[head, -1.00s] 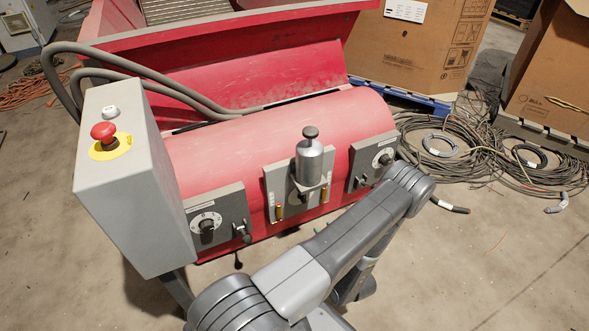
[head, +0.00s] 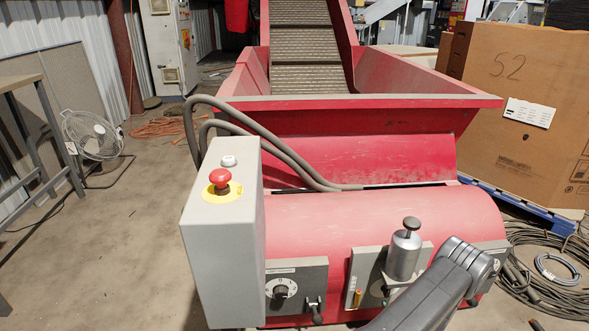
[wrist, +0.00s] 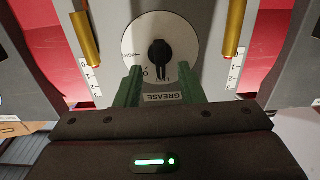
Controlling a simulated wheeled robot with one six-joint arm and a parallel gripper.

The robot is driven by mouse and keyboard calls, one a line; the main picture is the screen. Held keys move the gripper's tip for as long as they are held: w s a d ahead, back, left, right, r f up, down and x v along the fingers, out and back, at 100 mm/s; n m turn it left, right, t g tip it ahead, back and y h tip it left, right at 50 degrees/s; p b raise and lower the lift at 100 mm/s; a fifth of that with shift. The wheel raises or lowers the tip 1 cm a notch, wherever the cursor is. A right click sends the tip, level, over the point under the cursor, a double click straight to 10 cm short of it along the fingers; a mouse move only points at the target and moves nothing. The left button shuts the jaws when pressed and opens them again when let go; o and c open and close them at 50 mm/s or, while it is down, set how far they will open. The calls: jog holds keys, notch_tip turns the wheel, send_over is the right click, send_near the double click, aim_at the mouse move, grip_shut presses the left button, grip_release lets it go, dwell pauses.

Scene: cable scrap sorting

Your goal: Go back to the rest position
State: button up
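My gripper (wrist: 160,90) shows in the wrist view with its two green fingers apart and nothing between them. It faces the grey panel (wrist: 205,20) with the round white GREASE dial (wrist: 180,40) and its black knob (wrist: 158,55). The fingertips lie in front of the dial's lower part; I cannot tell whether they touch it. A brass gauge rod stands on each side of the dial. In the head view my arm reaches in from the bottom right, and my gripper is hidden.
The red machine (head: 380,210) carries a grey control box (head: 222,250) with a red stop button (head: 220,178). A silver canister (head: 404,254) stands on its front. A carton (head: 525,110) and coiled cables (head: 550,270) are at the right.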

aim_at(388, 294)
jog(key=shift+w+a+b, duration=0.15)
jog(key=shift+w+b, duration=0.3)
jog(key=shift+w, duration=1.55)
jog(key=shift+s, duration=0.15)
